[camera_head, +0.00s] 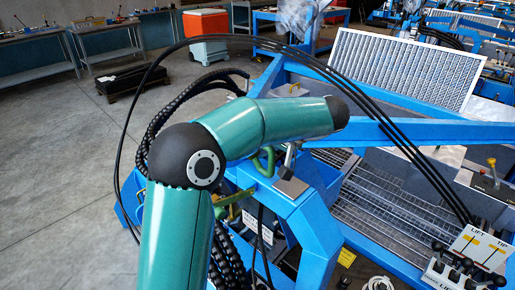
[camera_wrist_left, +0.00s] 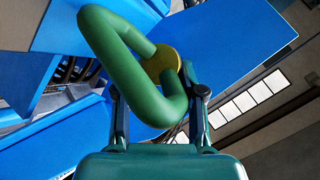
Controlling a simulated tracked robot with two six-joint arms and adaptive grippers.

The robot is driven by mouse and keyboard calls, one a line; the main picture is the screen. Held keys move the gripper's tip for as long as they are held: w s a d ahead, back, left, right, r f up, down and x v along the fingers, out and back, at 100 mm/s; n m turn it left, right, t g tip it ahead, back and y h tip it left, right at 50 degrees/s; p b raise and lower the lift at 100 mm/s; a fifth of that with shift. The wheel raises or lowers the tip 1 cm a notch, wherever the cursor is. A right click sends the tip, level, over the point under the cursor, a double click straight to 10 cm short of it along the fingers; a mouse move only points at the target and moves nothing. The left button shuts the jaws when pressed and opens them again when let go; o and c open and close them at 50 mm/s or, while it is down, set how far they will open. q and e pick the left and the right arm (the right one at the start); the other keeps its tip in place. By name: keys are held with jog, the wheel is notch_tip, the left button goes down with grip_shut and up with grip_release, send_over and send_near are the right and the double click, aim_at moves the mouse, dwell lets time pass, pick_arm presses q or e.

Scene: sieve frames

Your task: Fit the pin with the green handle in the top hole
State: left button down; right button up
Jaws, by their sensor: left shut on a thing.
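In the left wrist view my left gripper (camera_wrist_left: 157,98) is shut on the green handle (camera_wrist_left: 106,45), a thick bent loop that sits between its two dark fingers. A yellow round part (camera_wrist_left: 162,63) shows behind the loop, and blue steel lies beyond it. The pin's shaft and the top hole are hidden. In the head view a green loop handle (camera_head: 265,161) shows just below my teal left forearm, beside the blue frame (camera_head: 310,225). My left gripper cannot be made out clearly there. My right gripper is in neither view.
A blue beam (camera_head: 420,131) runs right from the forearm's end. A light slatted screen panel (camera_head: 405,68) stands behind. Black hoses arch over the frame. Open concrete floor (camera_head: 60,170) lies left.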

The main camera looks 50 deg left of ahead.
pick_arm(q)
jog(key=shift+s+a+r, duration=0.1)
jog(key=shift+a, duration=0.75)
jog(key=shift+a, duration=0.2)
jog(key=c, duration=0.6)
grip_release()
jog(key=shift+d, duration=0.15)
